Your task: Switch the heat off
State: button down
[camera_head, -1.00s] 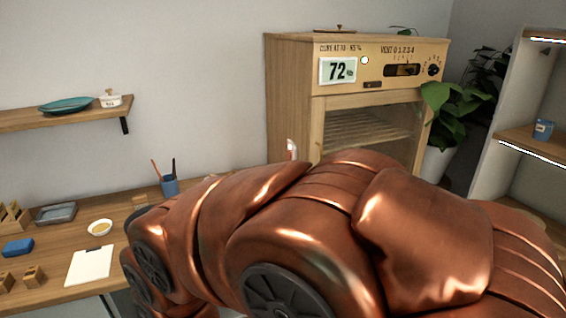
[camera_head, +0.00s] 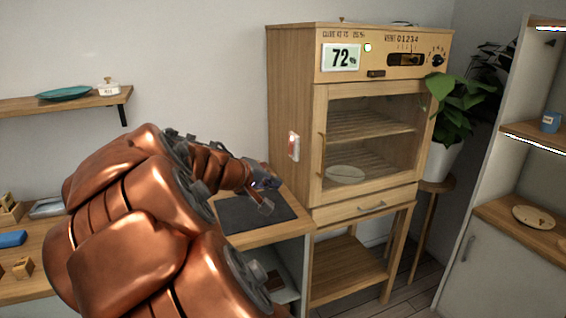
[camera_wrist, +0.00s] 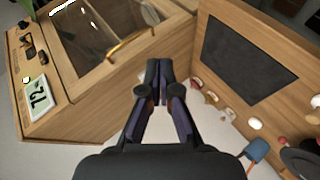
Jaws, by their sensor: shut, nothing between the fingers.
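The wooden cabinet (camera_head: 292,90) has a glass door and a top panel with a display (camera_head: 341,57) reading 72%, and a pale indicator light (camera_head: 367,48) beside it. A white switch with red on it (camera_head: 293,146) sits on the cabinet's left side wall. My gripper (camera_head: 266,207) is left of and below this switch, apart from it, over the dark mat. In the wrist view my gripper (camera_wrist: 158,66) is shut and empty, with the cabinet (camera_wrist: 100,92) at left. I cannot make out the side switch there.
The panel also has a vent slider (camera_head: 405,60), a round knob (camera_head: 438,60) and a small dark rocker (camera_head: 376,73). A door handle (camera_head: 322,155) stands out at the front. A dark mat (camera_head: 240,214) lies on the desk. A plant (camera_head: 455,100) stands at right.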

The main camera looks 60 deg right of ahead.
jog(key=w+d+f+n+t+h+b, duration=0.2)
jog(key=w+d+n, duration=0.1)
jog(key=w+d, duration=0.5)
jog(key=w+d+f+n+t+h+b, duration=0.2)
jog(key=w+d+f+n, duration=0.1)
jog(key=w+d, duration=0.5)
jog(key=shift+w+d+f+n+b, duration=0.25)
jog(key=shift+w+n+b, duration=0.05)
jog(key=shift+w+b, duration=0.1)
jog(key=shift+d, duration=0.1)
jog(key=p, duration=0.3)
send_near(291, 149)
jog(key=w+d+f, duration=0.2)
jog(key=w+d, duration=0.2)
jog(key=w, duration=0.1)
jog(key=shift+s+d+f+p, duration=0.2)
jog(key=shift+s+d, duration=0.3)
jog(key=shift+d, duration=0.25)
jog(key=shift+s+d+f+p, duration=0.2)
jog(key=shift+s+d, duration=0.3)
jog(key=shift+d, duration=0.25)
jog(key=shift+f+b, duration=0.1)
jog(key=shift+b, duration=0.3)
